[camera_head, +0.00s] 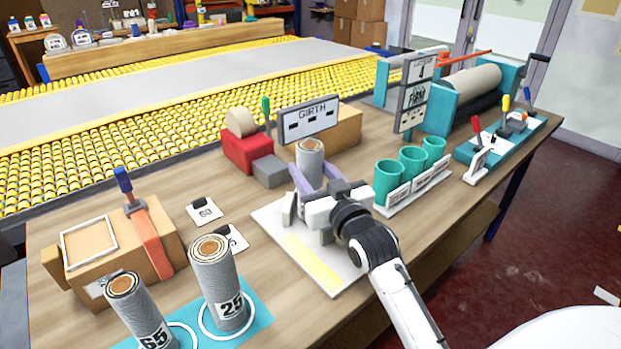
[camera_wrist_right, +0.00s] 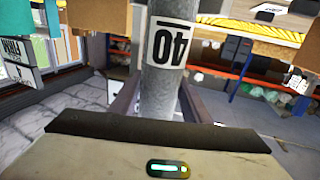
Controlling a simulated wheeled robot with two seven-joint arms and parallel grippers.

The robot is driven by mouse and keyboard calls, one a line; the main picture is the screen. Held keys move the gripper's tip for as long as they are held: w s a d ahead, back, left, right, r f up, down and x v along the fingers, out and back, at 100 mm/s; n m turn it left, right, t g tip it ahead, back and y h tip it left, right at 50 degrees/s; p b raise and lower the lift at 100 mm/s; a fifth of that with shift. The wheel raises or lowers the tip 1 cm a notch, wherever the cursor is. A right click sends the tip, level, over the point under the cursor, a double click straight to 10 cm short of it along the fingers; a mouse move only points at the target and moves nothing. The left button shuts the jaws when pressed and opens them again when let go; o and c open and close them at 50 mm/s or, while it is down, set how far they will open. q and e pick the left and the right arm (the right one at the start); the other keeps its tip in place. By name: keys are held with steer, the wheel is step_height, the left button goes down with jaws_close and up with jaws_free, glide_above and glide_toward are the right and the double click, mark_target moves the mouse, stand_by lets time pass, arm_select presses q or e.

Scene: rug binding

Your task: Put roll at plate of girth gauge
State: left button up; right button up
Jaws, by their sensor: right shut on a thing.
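A grey roll (camera_head: 310,158) with a brown core stands roughly upright in my right gripper (camera_head: 318,178). In the right wrist view, the roll (camera_wrist_right: 160,85) carries a "40" label and sits between the fingers. My right gripper is shut on it. The girth gauge's sign (camera_head: 309,117), marked "GIRTH" with dark display slots, stands just behind the roll. I cannot tell whether the roll's bottom touches anything. My left gripper is not in view.
Rolls marked "25" (camera_head: 218,283) and "65" (camera_head: 143,312) stand at front left. A white board with a yellow strip (camera_head: 318,263) lies under my right arm. Teal cups (camera_head: 388,180) stand right of the gripper. A red tape dispenser (camera_head: 245,152) stands left of the sign.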

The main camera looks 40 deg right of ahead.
steer(key=shift+f, duration=0.9)
steer(key=o, duration=1.1)
steer(key=shift+r, duration=0.1)
steer(key=shift+s, duration=0.1)
steer(key=s+a, duration=0.2)
steer(key=s, duration=0.9)
steer(key=shift+s, duration=0.25)
steer(key=shift+r, duration=0.1)
